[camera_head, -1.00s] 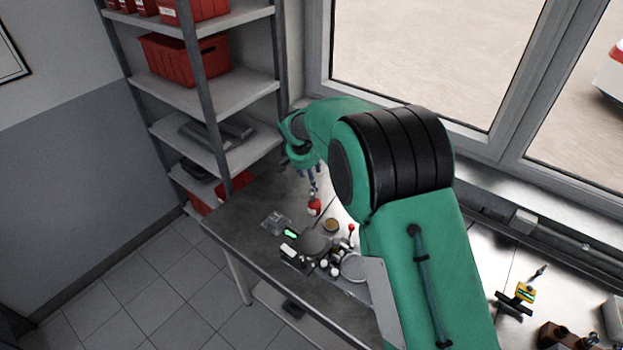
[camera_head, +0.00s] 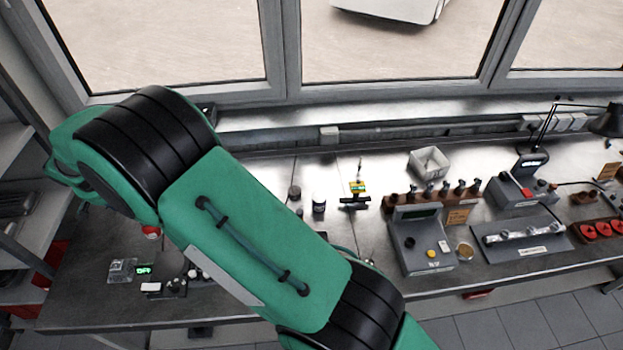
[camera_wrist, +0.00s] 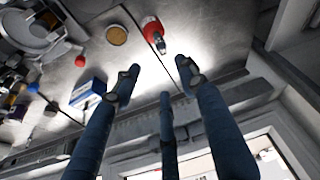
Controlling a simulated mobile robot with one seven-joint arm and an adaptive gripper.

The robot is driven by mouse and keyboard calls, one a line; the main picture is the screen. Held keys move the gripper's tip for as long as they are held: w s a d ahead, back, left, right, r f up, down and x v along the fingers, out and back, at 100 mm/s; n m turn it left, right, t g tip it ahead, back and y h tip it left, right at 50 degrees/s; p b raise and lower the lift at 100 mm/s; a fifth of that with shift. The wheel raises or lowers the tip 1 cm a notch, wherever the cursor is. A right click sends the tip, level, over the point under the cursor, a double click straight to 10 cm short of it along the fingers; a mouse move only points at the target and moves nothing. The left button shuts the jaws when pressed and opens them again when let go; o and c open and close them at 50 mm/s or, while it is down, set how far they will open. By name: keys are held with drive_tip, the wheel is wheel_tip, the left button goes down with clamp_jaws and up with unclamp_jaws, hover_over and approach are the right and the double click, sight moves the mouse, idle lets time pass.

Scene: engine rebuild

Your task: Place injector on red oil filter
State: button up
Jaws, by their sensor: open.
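The red oil filter (camera_wrist: 151,25) is on the metal bench at the top of the wrist view. A small grey metal piece (camera_wrist: 160,44), which looks like the injector, shows against its end; I cannot tell exactly how it rests. My gripper (camera_wrist: 158,82) has its blue fingers spread and nothing between their tips, with the filter beyond them. In the head view, the red filter (camera_head: 152,232) shows partly beside my arm, and my gripper is hidden behind the arm.
A brass disc (camera_wrist: 117,34), a blue box (camera_wrist: 88,93) and a red ball (camera_wrist: 80,62) lie near the filter. A grey control box (camera_head: 422,245), a rack (camera_head: 425,198) of upright parts and a white bin (camera_head: 429,161) stand farther right. The window borders the bench's back.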

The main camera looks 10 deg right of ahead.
drive_tip(key=w+d+r+m, duration=0.1)
drive_tip(key=w+d+r, duration=0.1)
drive_tip(key=d+r, duration=1.1)
drive_tip(key=w+d+r+m, duration=0.1)
drive_tip(key=w+d+r, duration=0.1)
drive_tip(key=d+r, duration=1.1)
drive_tip(key=s+d+r, duration=0.1)
drive_tip(key=s+d, duration=0.1)
drive_tip(key=d, duration=0.6)
drive_tip(key=s+d+r, duration=0.1)
drive_tip(key=s+d, duration=0.1)
drive_tip(key=d, duration=0.7)
drive_tip(key=s+d+r+m+t, duration=0.1)
drive_tip(key=s+d+r, duration=0.2)
drive_tip(key=s+d, duration=0.5)
drive_tip(key=s+d+r, duration=0.2)
drive_tip(key=s+d, duration=0.4)
drive_tip(key=d, duration=0.5)
drive_tip(key=s+d+f, duration=0.2)
drive_tip(key=s+d, duration=0.3)
drive_tip(key=s, duration=0.4)
drive_tip(key=s+d+f+m+h, duration=0.1)
drive_tip(key=s+d+f, duration=0.1)
drive_tip(key=s+d, duration=0.3)
drive_tip(key=s, duration=0.3)
drive_tip(key=shift+s+d+t, duration=0.3)
drive_tip(key=shift+s, duration=0.1)
